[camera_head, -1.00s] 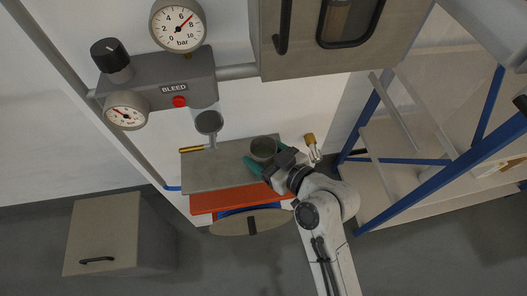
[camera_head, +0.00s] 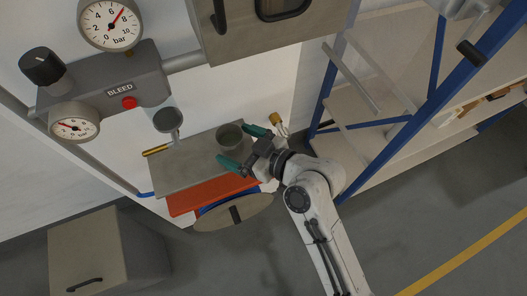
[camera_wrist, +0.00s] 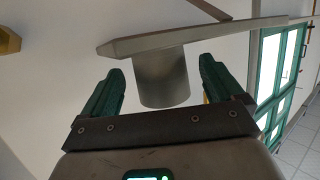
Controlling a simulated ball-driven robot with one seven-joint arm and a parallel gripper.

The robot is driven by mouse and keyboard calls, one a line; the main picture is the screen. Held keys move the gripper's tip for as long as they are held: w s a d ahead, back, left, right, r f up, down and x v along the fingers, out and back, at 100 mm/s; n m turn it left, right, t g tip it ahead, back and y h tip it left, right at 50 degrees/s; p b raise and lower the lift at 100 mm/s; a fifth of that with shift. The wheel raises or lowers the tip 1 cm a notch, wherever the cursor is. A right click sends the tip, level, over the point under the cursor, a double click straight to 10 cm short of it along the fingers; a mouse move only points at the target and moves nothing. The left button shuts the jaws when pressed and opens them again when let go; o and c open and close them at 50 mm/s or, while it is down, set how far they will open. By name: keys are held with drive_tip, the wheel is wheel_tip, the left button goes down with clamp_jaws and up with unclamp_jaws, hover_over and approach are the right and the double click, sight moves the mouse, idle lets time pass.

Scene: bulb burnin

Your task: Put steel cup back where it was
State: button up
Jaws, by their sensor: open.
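The steel cup (camera_head: 230,136) is a grey open-topped cup standing on the grey shelf (camera_head: 185,178), near its right end. My gripper (camera_head: 243,147) is open, with its teal fingers spread at the near side of the cup. In the wrist view the cup (camera_wrist: 163,82) appears upside down between the two fingers of my gripper (camera_wrist: 162,70), with a visible gap on each side. The shelf also shows there as a grey slab (camera_wrist: 200,38).
A grey funnel-like piece (camera_head: 168,120) and a brass-coloured rod (camera_head: 156,150) are at the shelf's left. A brass-topped item (camera_head: 277,119) is right of the shelf. An orange panel (camera_head: 190,201) lies below it. A cabinet (camera_head: 240,35) hangs above, and a blue-framed rack (camera_head: 395,120) stands right.

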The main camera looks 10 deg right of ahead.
drive_tip(key=b+v, duration=0.1)
drive_tip(key=v, duration=0.8)
drive_tip(key=shift+s+r, duration=0.1)
drive_tip(key=shift+s, duration=0.05)
drive_tip(key=s+d+f+m+g+h, duration=0.35)
drive_tip(key=s+d+f+h, duration=0.3)
drive_tip(key=d+f, duration=0.45)
drive_tip(key=s+d+f+m+g+h, duration=0.2)
drive_tip(key=s+d+m, duration=0.1)
drive_tip(key=s+d, duration=0.2)
drive_tip(key=s+d+f+m+g+h, duration=0.1)
drive_tip(key=s+d+m+g+h, duration=0.2)
drive_tip(key=s+d, duration=0.3)
drive_tip(key=shift+s+f+m, duration=0.4)
drive_tip(key=shift+s+m, duration=0.05)
drive_tip(key=shift+s, duration=0.35)
